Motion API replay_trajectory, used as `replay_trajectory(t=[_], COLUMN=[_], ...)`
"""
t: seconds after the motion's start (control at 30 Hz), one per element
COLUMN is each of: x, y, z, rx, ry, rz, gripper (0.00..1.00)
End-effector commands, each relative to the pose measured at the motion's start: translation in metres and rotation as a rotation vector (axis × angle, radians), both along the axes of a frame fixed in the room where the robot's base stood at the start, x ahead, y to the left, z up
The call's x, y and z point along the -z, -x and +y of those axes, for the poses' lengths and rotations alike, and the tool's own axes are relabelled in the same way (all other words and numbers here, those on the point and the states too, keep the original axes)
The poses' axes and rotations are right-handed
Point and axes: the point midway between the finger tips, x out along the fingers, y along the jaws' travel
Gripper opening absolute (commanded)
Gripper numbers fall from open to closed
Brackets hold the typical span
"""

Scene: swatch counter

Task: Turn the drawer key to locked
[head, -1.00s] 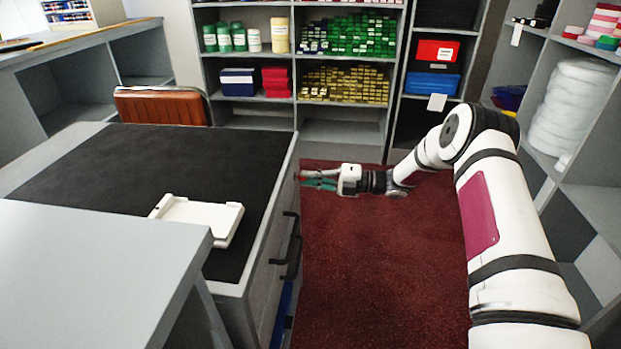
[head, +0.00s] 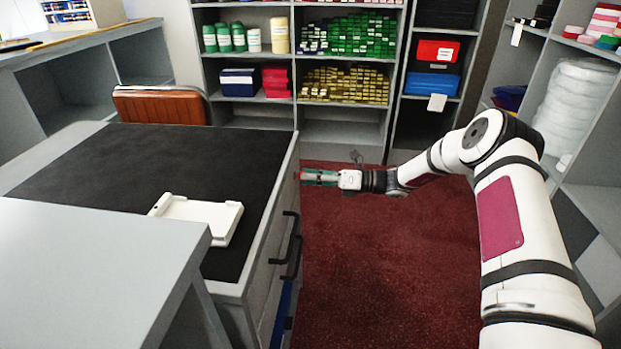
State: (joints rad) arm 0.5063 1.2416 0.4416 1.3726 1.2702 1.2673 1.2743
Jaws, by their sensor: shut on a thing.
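My gripper (head: 305,177) reaches in from the right to the front face of the grey drawer cabinet (head: 262,262), near its far end. Its teal fingers are level, close together, and shut on the drawer key. The key is very small here and hidden by the fingertips, so I cannot tell which way it is turned. The drawers with dark bar handles (head: 292,238) are on the same face, nearer to me.
A white tray (head: 222,222) lies on the dark mat (head: 120,165) on the cabinet top. A grey table (head: 90,260) is in front at left. An orange-brown chair (head: 160,106) stands behind the cabinet. Shelves line the back and right. The red carpet (head: 380,270) is clear.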

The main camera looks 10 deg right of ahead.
Motion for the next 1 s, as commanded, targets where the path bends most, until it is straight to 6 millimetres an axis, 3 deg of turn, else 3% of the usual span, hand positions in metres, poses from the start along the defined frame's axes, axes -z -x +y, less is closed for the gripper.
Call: replay_trajectory(t=[0.5, 1.0], x=[0.0009, 0.0005], y=[-0.0006, -0.0004], z=[-0.001, -0.0009], rx=[0.003, 0.002], ry=[0.123, 0.179], rz=[-0.436, -0.631], gripper=[0.0, 0.0])
